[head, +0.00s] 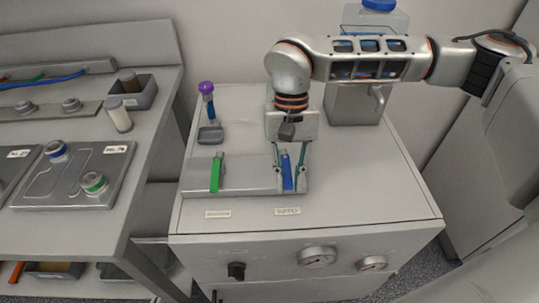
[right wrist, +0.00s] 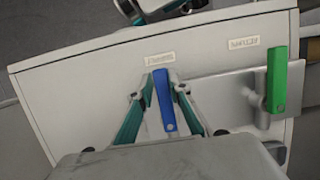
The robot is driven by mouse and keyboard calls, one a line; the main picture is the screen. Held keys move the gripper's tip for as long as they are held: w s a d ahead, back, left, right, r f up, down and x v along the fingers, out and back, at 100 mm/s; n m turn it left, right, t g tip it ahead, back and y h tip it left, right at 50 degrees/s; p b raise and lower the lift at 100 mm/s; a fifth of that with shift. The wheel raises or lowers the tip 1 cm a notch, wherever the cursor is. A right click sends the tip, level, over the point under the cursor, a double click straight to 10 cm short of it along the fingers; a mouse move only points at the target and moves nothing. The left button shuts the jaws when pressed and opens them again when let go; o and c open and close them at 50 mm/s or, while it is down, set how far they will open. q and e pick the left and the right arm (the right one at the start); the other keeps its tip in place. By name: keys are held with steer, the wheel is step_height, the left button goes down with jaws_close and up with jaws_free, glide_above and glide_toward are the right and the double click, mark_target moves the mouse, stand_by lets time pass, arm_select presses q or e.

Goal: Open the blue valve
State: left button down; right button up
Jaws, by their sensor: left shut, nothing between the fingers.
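The blue valve handle (head: 287,171) is at the right end of the grey block on the cabinet top; it also shows in the right wrist view (right wrist: 164,100). Its long axis runs roughly front to back, slightly slanted. My right gripper (head: 289,178) reaches down over it, one teal finger on each side. In the right wrist view the fingers (right wrist: 165,88) appear open around the handle; contact is unclear. My left gripper (right wrist: 150,12) shows partly at the top edge of the right wrist view, shut and empty, apart from the valve. It is outside the head view.
A green valve handle (head: 216,172) stands on the same block (head: 249,175), left of the blue one. Labels lie in front. A purple-capped tube (head: 207,98) and a metal container (head: 352,106) stand behind. Gauges (head: 317,257) are on the cabinet front. A bench (head: 150,130) is at left.

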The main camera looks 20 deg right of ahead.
mark_target(290, 170)
steer(key=shift+o, duration=1.2)
arm_select(q)
steer(key=shift+s+f, duration=0.1)
steer(key=shift+f, duration=0.05)
steer(key=shift+s, duration=0.1)
